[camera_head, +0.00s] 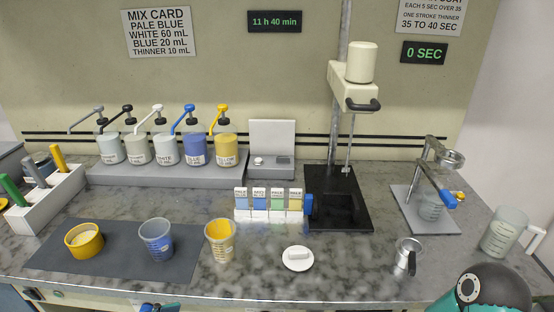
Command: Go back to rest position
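Neither of my grippers can be made out in the head view. A rounded dark and teal link of my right arm shows at the bottom right corner, and its gripper is out of the picture. A small dark and blue part (150,307) is cut off by the bottom edge at the left, and I cannot tell what it is. On the counter (340,270) stand a cup with blue graduations (156,239), a yellow cup (220,240) and a yellow ring-shaped pot (84,241). The pot and the blue cup are on a dark mat (115,262).
Pump bottles (195,149) line the back left. A scale (272,150), colour cards (268,202) and a mixer stand (338,200) fill the middle. A metal mug (407,256), a drip stand (428,195) and a clear jug (505,232) are right. A white dish (298,258) lies front centre.

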